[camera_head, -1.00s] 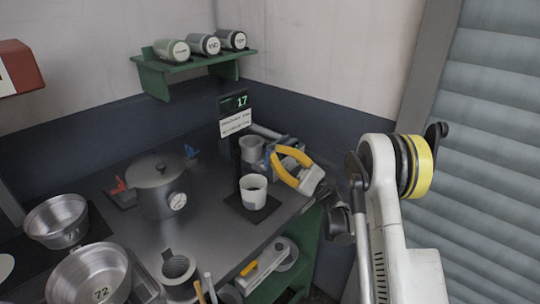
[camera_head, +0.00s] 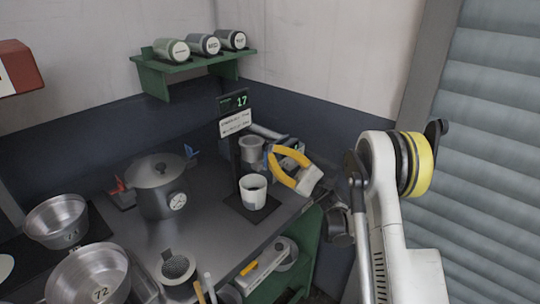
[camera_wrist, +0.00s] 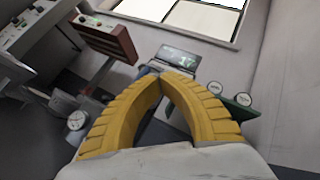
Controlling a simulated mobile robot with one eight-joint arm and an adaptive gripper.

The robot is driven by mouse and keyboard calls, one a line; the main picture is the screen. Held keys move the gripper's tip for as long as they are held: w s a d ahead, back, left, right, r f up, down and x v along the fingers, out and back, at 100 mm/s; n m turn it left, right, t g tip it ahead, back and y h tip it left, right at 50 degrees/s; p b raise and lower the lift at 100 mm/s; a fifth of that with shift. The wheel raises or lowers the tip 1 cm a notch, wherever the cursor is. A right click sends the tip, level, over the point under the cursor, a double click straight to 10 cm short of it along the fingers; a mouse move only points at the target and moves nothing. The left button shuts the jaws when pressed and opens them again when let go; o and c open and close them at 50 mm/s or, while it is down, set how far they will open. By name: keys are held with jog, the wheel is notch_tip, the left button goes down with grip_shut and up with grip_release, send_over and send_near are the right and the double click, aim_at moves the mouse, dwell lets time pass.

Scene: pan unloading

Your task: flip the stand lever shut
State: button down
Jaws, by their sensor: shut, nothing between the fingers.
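The stand (camera_head: 236,160) rises at the back right of the counter, with a display reading 17 and a label on top. A white cup (camera_head: 253,193) stands on its dark base, and a grey metal cup (camera_head: 252,150) shows behind the post. I cannot make out the lever clearly; grey and blue parts behind my gripper (camera_head: 272,156) may include it. My gripper's yellow fingers are beside the stand, to its right. In the wrist view the fingertips (camera_wrist: 162,80) meet with nothing between them, and the display (camera_wrist: 179,55) shows just beyond.
A lidded pot with a gauge (camera_head: 160,190) stands left of the stand. Metal pans (camera_head: 88,278) fill the front left. A green shelf (camera_head: 190,68) with several jars hangs above. The counter between pot and stand is partly clear. A grey shutter (camera_head: 490,160) is at right.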

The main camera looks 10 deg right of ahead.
jog(key=shift+s+a+r, duration=0.25)
jog(key=shift+s+a, duration=0.05)
jog(key=shift+a, duration=0.2)
dwell(0.5)
jog(key=shift+s+a+r, duration=0.1)
jog(key=shift+s+a, duration=0.15)
jog(key=shift+a, duration=0.05)
dwell(0.5)
jog(key=w+d+f+b, duration=0.1)
jog(key=w+d+b, duration=0.1)
jog(key=shift+w+d+f, duration=0.2)
jog(key=shift+d+f, duration=0.2)
dwell(0.5)
jog(key=shift+d, duration=0.1)
